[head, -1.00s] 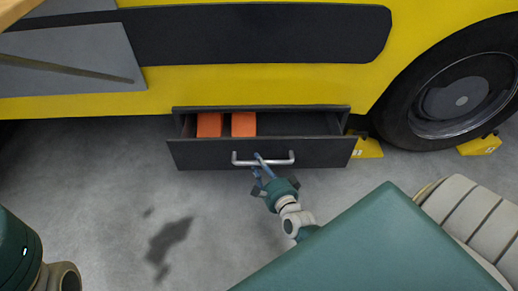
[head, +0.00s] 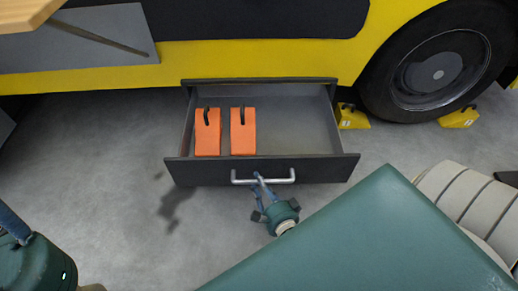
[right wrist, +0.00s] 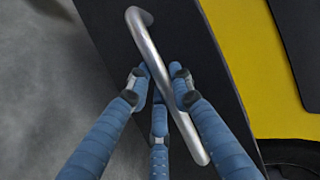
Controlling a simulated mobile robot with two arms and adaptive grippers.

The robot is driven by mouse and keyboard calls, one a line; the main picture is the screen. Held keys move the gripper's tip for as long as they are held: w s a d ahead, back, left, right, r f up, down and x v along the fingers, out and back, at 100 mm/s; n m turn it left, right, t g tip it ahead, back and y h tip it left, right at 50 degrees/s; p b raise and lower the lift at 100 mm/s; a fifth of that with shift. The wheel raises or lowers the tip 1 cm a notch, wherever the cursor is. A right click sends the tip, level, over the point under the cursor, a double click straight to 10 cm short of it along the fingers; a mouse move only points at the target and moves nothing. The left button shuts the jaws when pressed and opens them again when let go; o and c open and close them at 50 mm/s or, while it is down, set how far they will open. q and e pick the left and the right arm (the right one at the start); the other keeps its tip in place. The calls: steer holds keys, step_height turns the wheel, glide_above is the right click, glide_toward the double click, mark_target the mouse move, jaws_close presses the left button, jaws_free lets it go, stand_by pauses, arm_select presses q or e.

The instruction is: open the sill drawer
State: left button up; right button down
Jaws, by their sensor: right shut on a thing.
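The sill drawer (head: 310,170) is a dark grey drawer under the yellow vehicle, pulled well out in the head view. Two orange wedge-shaped blocks with black loops, a left one (head: 207,138) and a right one (head: 243,138), stand in its left part. My right gripper (head: 260,181) is at the drawer's silver bar handle (head: 282,180), near its middle. In the right wrist view its blue fingers (right wrist: 160,95) are closed around the handle (right wrist: 150,40). My left gripper (head: 12,228) shows only in part at the lower left edge, its fingertips cut off.
The yellow vehicle (head: 250,60) stands behind the drawer, with a black wheel (head: 435,70) to the right. Yellow chocks (head: 352,117) (head: 459,117) sit by the wheel. Grey floor (head: 110,170) is clear left of the drawer.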

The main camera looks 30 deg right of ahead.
steer(key=shift+s+a, duration=0.55)
steer(key=shift+s, duration=0.35)
steer(key=c, duration=1.5)
jaws_free()
steer(key=shift+c, duration=0.2)
steer(key=v, duration=0.7)
steer(key=shift+s, duration=0.25)
